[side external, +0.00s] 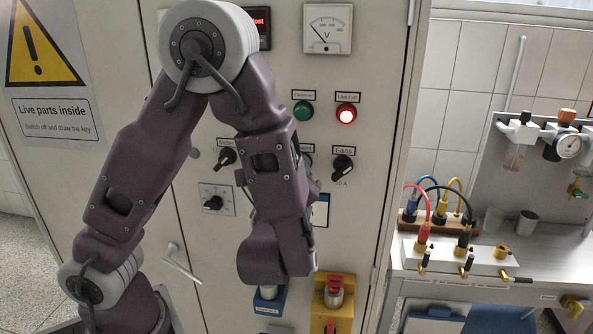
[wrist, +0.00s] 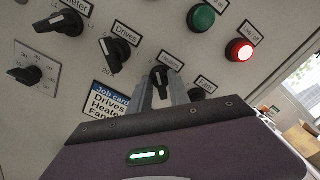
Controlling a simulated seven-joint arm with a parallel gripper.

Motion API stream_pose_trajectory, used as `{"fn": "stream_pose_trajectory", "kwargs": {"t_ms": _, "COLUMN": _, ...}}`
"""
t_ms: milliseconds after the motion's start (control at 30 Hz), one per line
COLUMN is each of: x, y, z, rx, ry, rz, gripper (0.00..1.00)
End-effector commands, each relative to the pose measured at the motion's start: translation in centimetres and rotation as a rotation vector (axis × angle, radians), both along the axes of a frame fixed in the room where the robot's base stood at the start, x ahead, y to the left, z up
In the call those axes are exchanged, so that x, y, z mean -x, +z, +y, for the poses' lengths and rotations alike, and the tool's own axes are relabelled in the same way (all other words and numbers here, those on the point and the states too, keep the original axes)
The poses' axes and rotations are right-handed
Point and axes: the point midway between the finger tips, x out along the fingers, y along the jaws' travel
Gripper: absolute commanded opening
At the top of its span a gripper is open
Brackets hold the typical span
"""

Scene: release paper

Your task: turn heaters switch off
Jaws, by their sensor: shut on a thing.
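The heaters switch (wrist: 160,84) is a black rotary knob on the light cabinet front, under a small label that reads Heaters (wrist: 172,62). In the wrist view my gripper (wrist: 161,88) has its two grey fingers on either side of this knob, shut on it. The knob stands roughly upright in that view; its exact pointer position is hard to read. In the side view my arm hides the heaters switch and my fingers.
The fans switch (wrist: 197,93) sits close right of my fingers, the drives switch (wrist: 115,50) to the left. A job card (wrist: 110,100) hangs lower left. Above are a green lamp (side external: 303,111) and a lit red lamp (side external: 346,114).

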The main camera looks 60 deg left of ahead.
Motion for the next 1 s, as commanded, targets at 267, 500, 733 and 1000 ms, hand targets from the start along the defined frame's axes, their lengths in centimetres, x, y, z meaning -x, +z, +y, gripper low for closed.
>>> {"fn": "stream_pose_trajectory", "kwargs": {"t_ms": 267, "x": 0.0, "y": -0.1, "z": 0.0, "rx": 0.007, "ry": -0.001, "rz": 0.0, "gripper": 0.0}}
{"fn": "stream_pose_trajectory", "kwargs": {"t_ms": 500, "x": 0.0, "y": -0.1, "z": 0.0, "rx": 0.006, "ry": -0.001, "rz": -0.001, "gripper": 0.33}}
{"fn": "stream_pose_trajectory", "kwargs": {"t_ms": 733, "x": 0.0, "y": -0.1, "z": 0.0, "rx": 0.005, "ry": -0.001, "rz": -0.002, "gripper": 0.33}}
{"fn": "stream_pose_trajectory", "kwargs": {"t_ms": 1000, "x": 3.0, "y": -0.1, "z": -3.2, "rx": 0.005, "ry": -0.006, "rz": -0.002, "gripper": 0.33}}
